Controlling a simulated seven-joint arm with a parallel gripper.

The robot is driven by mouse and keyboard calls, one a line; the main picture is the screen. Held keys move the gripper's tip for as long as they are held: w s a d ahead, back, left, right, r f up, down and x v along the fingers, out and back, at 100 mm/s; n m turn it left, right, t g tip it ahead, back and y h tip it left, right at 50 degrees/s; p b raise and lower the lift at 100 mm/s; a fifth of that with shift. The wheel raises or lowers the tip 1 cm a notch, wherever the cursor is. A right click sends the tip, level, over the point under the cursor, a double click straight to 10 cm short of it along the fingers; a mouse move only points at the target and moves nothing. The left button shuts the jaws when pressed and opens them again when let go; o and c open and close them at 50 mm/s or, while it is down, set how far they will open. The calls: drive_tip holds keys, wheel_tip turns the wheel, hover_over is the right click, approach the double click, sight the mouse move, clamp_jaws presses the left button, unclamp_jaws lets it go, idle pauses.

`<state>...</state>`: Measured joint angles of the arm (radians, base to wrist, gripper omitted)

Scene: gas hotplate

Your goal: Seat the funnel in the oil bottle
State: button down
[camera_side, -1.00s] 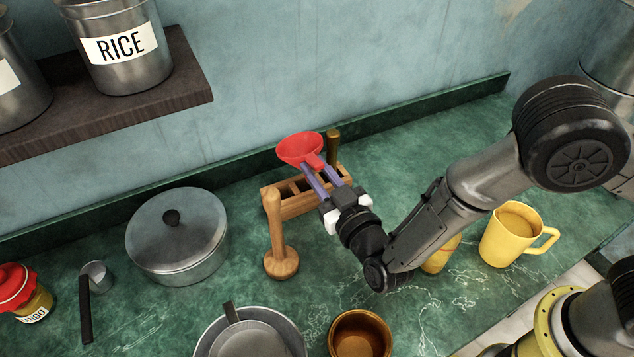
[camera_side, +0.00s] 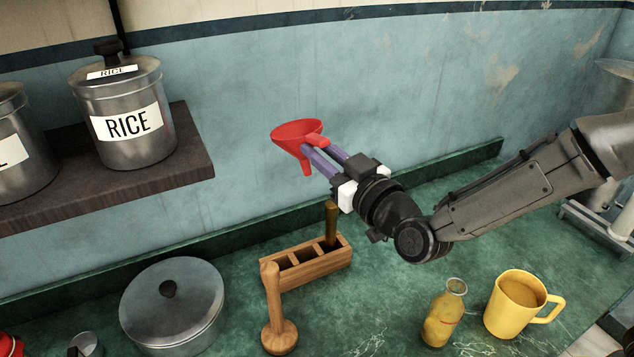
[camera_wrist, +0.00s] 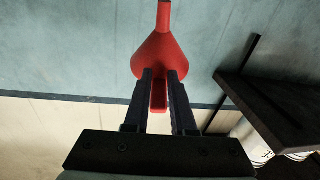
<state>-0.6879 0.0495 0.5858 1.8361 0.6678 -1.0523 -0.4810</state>
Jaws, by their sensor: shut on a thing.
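The red funnel (camera_side: 292,134) is up in the air in the side view, its wide mouth upward and its spout pointing down, slightly tilted. My gripper (camera_side: 318,150) is shut on the funnel's side tab. In the wrist view the fingers (camera_wrist: 160,83) pinch the tab of the funnel (camera_wrist: 161,52), and the spout points to the top of the picture. The oil bottle (camera_side: 441,321), glass with yellow contents and an open mouth, stands on the counter at lower right, well below and right of the funnel. The funnel is clear of it.
A wooden rack (camera_side: 312,266) with an upright brown handle stands below the funnel, beside a wooden pestle-like tool (camera_side: 273,305). A yellow mug (camera_side: 512,305) stands right of the bottle. A lidded pot (camera_side: 172,305) and a shelf (camera_side: 110,185) with tins are at left.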

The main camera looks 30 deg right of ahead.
drive_tip(key=shift+w+d+r+n+y, duration=0.25)
drive_tip(key=shift+w+d+r+y, duration=0.15)
drive_tip(key=shift+d+y, duration=0.1)
drive_tip(key=shift+w+d+r+n+y, duration=0.25)
drive_tip(key=shift+d+r+y, duration=0.15)
drive_tip(key=shift+d+y, duration=0.1)
drive_tip(key=s+d+f+n+g+y, duration=0.4)
drive_tip(key=s+d+n+g+y, duration=0.3)
drive_tip(key=s, duration=0.5)
drive_tip(key=s+d+f+n+g+y, duration=0.3)
drive_tip(key=s+d+n+g+y, duration=0.4)
drive_tip(key=s+d+g+y, duration=0.2)
drive_tip(key=s+d+g, duration=0.1)
drive_tip(key=s+g, duration=0.1)
drive_tip(key=s, duration=0.1)
drive_tip(key=shift+s+d+f+y, duration=0.2)
drive_tip(key=shift+s+f+y, duration=0.05)
drive_tip(key=shift+f+y, duration=0.15)
drive_tip(key=shift+f, duration=0.1)
drive_tip(key=shift+f, duration=2.25)
drive_tip(key=shift+f, duration=0.65)
